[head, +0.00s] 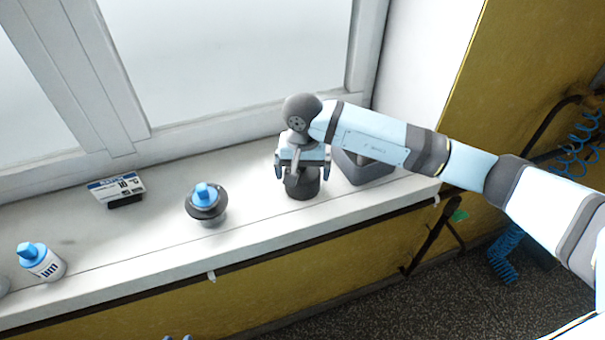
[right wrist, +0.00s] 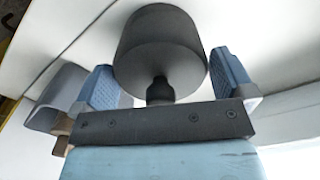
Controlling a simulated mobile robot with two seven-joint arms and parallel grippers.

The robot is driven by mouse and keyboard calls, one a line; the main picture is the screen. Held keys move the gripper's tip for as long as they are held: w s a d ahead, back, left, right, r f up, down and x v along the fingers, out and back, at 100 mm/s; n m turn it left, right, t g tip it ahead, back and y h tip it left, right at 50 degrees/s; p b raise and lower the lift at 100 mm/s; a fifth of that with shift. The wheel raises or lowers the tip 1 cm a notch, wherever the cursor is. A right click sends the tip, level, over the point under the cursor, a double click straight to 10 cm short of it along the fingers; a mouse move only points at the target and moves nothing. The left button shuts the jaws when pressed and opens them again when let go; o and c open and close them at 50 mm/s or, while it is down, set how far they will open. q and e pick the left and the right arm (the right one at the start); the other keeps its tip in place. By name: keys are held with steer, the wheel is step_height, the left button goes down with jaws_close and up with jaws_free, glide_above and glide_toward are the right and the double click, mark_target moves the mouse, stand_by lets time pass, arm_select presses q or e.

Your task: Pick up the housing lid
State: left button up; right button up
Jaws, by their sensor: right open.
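The housing lid looks to be the dark grey round piece (head: 303,184) on the white window sill, below my right gripper. In the right wrist view it is a wide dark cylinder (right wrist: 160,45) with a narrow knob (right wrist: 160,90) pointing to the palm. My right gripper (head: 301,172) is open and points down over it. In the right wrist view its two blue fingers (right wrist: 168,82) stand apart on either side of the knob, with gaps showing. Two small blue tips at the bottom edge of the head view look like my left gripper (head: 178,337); the rest is cut off.
A grey open container (head: 365,172) stands close to the right of the gripper. To the left are a dark round piece with a blue top (head: 205,200), a small sign (head: 117,188) and a blue-capped bottle (head: 42,263). The window (head: 235,60) rises behind; the sill drops off in front.

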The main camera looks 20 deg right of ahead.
steer(key=shift+f, duration=0.4)
steer(key=shift+c, duration=0.5)
steer(key=c, duration=0.5)
